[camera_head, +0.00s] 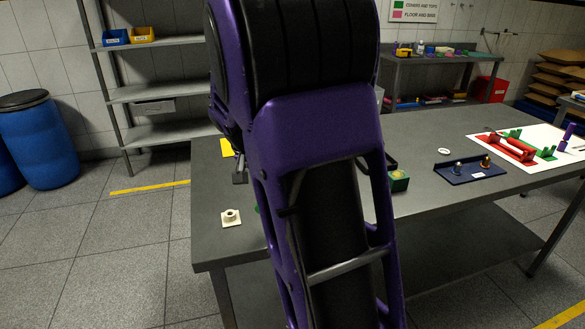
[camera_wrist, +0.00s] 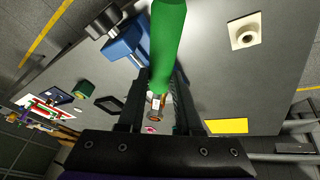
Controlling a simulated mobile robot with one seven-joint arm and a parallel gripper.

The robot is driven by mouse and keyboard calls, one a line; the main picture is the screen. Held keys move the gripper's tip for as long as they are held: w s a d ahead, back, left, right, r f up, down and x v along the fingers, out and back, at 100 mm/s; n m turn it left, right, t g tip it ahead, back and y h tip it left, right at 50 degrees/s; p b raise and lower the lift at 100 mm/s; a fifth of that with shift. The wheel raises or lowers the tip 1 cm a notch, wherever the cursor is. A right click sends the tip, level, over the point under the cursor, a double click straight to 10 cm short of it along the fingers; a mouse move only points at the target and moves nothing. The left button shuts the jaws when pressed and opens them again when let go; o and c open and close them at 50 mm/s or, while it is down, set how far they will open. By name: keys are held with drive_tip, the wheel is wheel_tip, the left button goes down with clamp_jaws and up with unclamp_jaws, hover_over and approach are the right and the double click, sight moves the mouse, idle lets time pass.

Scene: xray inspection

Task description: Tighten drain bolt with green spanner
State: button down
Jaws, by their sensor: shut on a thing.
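My gripper (camera_wrist: 159,90) shows in the wrist view with its two dark fingers on either side of the lower end of a green bar, the green spanner (camera_wrist: 168,42). It is shut on the spanner, which reaches up past the frame's top edge. The spanner's far end is out of view. A small metal and orange-brown piece (camera_wrist: 155,103) shows between the fingers; I cannot tell if it is the drain bolt. A blue block with a dark clamp-like part (camera_wrist: 127,42) is left of the spanner.
A cream flanged block (camera_head: 231,217) and a yellow sheet (camera_head: 227,147) lie on the grey table (camera_head: 430,205). A green box (camera_head: 399,180) and a blue tray (camera_head: 470,170) with small fittings stand right of my arm. Red and green holders (camera_head: 510,147) rest on a white mat.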

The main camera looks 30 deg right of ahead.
drive_tip(key=shift+r, duration=0.6)
idle(0.9)
drive_tip(key=shift+r+p, duration=1.35)
drive_tip(key=shift+r, duration=0.55)
drive_tip(key=a+f+n+t+y, duration=0.1)
drive_tip(key=a+f+n, duration=0.2)
drive_tip(key=a+f, duration=0.1)
drive_tip(key=a+f+n+t, duration=0.1)
drive_tip(key=a+f+n, duration=0.2)
drive_tip(key=a+f, duration=0.1)
drive_tip(key=s+a+f+n+y, duration=0.1)
drive_tip(key=a+f+n, duration=0.2)
drive_tip(key=a, duration=0.3)
drive_tip(key=shift+a+f+t+y, duration=0.15)
drive_tip(key=shift+f+t, duration=0.05)
drive_tip(key=shift+f, duration=0.2)
drive_tip(key=shift+a+f+t+y, duration=0.1)
drive_tip(key=shift+f+t+y, duration=0.1)
drive_tip(key=shift+f, duration=0.2)
